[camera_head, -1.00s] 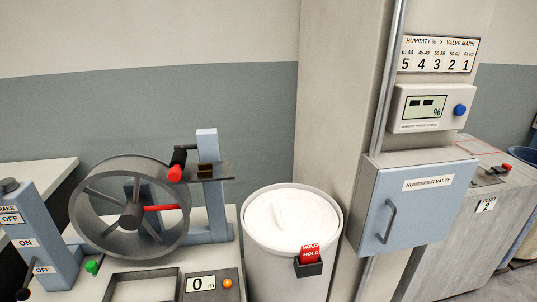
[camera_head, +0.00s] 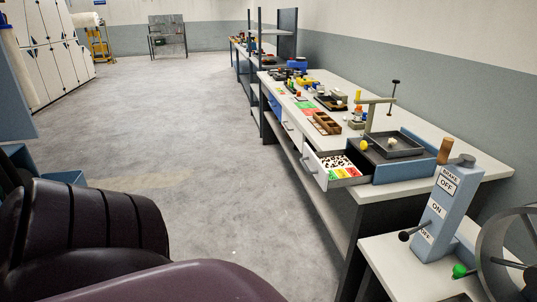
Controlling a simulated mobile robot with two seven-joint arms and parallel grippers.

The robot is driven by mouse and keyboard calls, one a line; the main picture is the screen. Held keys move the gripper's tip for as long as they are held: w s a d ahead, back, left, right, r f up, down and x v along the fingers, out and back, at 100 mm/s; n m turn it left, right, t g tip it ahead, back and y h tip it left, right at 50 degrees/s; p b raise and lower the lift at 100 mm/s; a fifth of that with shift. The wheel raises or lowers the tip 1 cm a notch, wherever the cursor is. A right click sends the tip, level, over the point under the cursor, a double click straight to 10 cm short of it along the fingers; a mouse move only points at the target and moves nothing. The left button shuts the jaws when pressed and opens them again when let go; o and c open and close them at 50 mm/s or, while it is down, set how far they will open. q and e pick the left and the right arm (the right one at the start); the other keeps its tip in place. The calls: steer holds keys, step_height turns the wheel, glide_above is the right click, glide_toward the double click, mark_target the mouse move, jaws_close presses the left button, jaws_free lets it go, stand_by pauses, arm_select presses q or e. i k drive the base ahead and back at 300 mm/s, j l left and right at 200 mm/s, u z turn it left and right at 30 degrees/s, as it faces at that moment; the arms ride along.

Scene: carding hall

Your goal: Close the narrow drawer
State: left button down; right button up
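One drawer (camera_head: 311,171) stands pulled open from the front of the long bench (camera_head: 407,189), over the aisle. It has a pale front with a handle and holds small dark and white pieces and red, yellow and green cards. Farther along the same bench front is a white drawer front (camera_head: 290,130) that looks shut, with a blue one (camera_head: 274,106) beyond it. I cannot tell from labels which is the narrow drawer. Neither of my grippers is in view; dark arm parts of mine fill the lower left.
A grey-blue scale-like device (camera_head: 404,160) stands on the bench above the open drawer. A blue brake lever box (camera_head: 447,209) and a wheel are at the right. The grey floor (camera_head: 200,150) left of the bench is clear.

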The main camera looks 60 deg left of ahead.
mark_target(331, 169)
steer(key=u, duration=1.4)
